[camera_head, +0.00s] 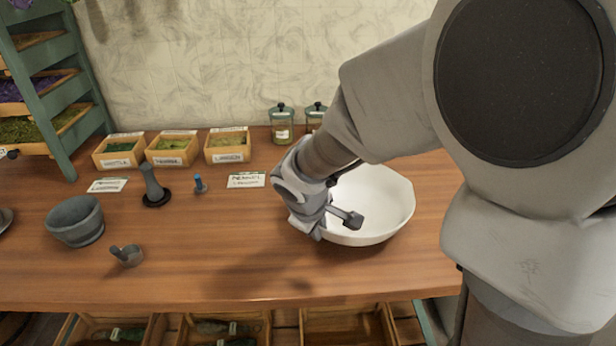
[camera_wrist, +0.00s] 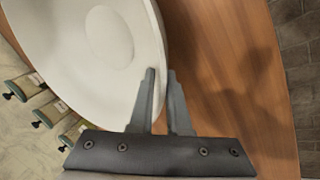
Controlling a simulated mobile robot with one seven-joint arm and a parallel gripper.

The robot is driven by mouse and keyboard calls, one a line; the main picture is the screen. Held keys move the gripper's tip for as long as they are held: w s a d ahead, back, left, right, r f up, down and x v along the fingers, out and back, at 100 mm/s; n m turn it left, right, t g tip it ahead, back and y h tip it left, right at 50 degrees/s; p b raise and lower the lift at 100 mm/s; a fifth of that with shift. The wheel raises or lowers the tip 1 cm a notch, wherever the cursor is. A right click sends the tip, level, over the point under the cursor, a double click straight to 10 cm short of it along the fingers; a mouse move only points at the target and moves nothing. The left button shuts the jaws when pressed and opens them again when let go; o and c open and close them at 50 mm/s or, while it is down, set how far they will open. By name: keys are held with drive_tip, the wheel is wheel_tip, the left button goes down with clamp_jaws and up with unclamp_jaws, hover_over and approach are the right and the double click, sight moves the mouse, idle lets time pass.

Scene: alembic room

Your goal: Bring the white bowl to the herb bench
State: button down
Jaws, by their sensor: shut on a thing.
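The white bowl (camera_head: 385,200) is wide and upright at the right of the wooden bench (camera_head: 220,265), partly hidden behind my arm. My gripper (camera_head: 335,212) is at the bowl's left rim. In the wrist view, the white bowl (camera_wrist: 70,50) fills the upper left. One finger of my gripper (camera_wrist: 162,78) is over its inside and the other is outside, with the rim between them. The gripper is shut on the rim. The bowl looks empty. I cannot tell whether it rests on the bench or is slightly above it.
A grey mortar (camera_head: 75,222), a pestle (camera_head: 153,188), a small grey tool (camera_head: 127,256) and a blue-topped item (camera_head: 200,184) stand on the left. Several herb boxes (camera_head: 170,150) and glass jars (camera_head: 282,128) line the back. The bench's front middle is clear.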

drive_tip(key=shift+w, duration=0.1)
drive_tip(key=c, duration=0.9)
unclamp_jaws()
drive_tip(key=shift+f, duration=0.1)
drive_tip(key=p+v, duration=0.3)
drive_tip(key=v, duration=0.8)
drive_tip(key=s+d+r+m, duration=0.2)
drive_tip(key=s+d+m, duration=0.1)
drive_tip(key=s, duration=0.1)
drive_tip(key=s+d+r+m+y, duration=0.1)
drive_tip(key=s+d+r+m, duration=0.2)
drive_tip(key=s+d, duration=0.1)
drive_tip(key=s+d+r+m+t+y, duration=0.1)
drive_tip(key=s+d+r+m, duration=0.1)
drive_tip(key=s, duration=0.4)
drive_tip(key=shift+s+d+r+m, duration=0.1)
drive_tip(key=shift+d+m, duration=0.25)
drive_tip(key=shift+m, duration=0.2)
drive_tip(key=shift+s+d+r+m, duration=0.1)
drive_tip(key=shift+d+m, duration=0.25)
drive_tip(key=shift+m, duration=0.2)
drive_tip(key=shift+p, duration=0.3)
